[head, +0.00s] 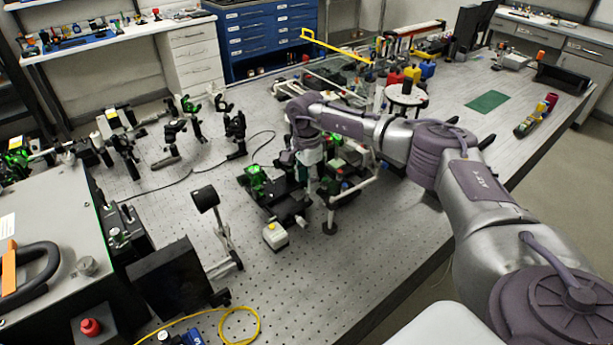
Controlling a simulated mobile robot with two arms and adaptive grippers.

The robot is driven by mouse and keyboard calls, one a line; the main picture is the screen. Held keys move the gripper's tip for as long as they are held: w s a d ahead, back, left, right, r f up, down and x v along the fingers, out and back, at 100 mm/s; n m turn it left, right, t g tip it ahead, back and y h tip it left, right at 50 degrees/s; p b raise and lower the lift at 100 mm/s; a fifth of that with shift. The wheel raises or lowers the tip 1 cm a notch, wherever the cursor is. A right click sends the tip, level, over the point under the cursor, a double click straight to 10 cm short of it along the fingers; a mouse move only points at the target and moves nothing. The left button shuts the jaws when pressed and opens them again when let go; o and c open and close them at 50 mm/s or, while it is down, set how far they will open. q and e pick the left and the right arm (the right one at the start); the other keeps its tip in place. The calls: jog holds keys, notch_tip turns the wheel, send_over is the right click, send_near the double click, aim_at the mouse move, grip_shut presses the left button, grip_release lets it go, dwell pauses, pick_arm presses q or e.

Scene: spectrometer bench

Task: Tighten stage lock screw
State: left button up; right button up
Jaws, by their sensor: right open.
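A dark optical stage (284,203) with green-lit parts stands near the middle of the perforated bench in the head view. My right arm reaches in from the right, and its wrist bends down over the right side of the stage. My right gripper (314,180) is open and points down beside the stage hardware. Its fingers are small and partly lost among the dark parts. The lock screw is too small or too hidden to make out, so I cannot tell whether the fingers touch it. My left gripper is not in view.
A small yellow-topped box (275,236) and a black panel on a post (206,199) stand close to the stage. Several optic mounts (175,130) fill the left. A yellow cable (240,322) lies at the front. The bench right of the green mat (487,101) is partly clear.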

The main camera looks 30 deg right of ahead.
jog(key=shift+f, duration=0.1)
grip_shut()
